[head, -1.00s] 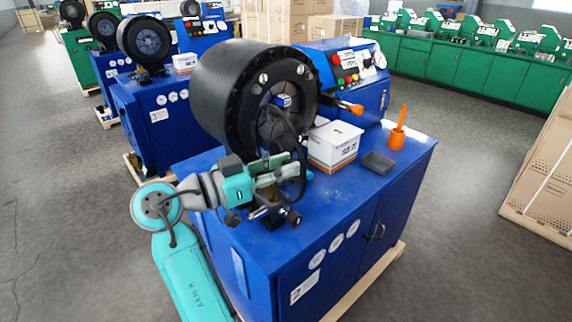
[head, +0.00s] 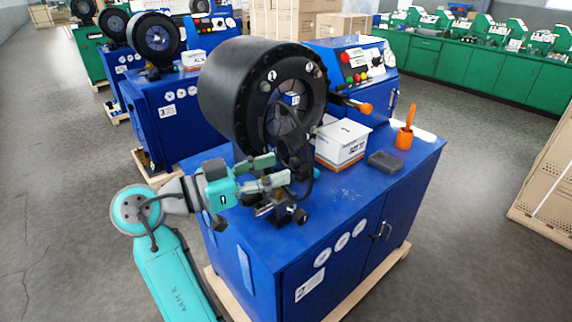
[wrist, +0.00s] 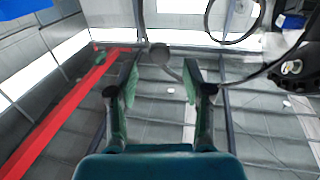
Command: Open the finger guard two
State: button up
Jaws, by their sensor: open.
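The crimper marked 2, with its large black round head (head: 232,92), stands on a blue cabinet. A thin dark hoop (head: 268,122) hangs before the die opening and may be the finger guard; a dark ring also shows at the top of the wrist view (wrist: 209,22). I cannot tell its panel or hinge clearly. My gripper (head: 270,170) is open in front of the head's lower part, left of the hoop's lower end. In the wrist view my gripper (wrist: 160,82) has nothing between its fingers. A grey round knob (wrist: 158,57) appears just beyond the fingertips.
An orange-tipped lever (head: 364,108) sticks out beside the head. Another crimper (head: 155,38) stands behind left. Floor at left is clear.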

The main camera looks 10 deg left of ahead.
jog(key=v, duration=0.8)
jog(key=shift+f, duration=0.1)
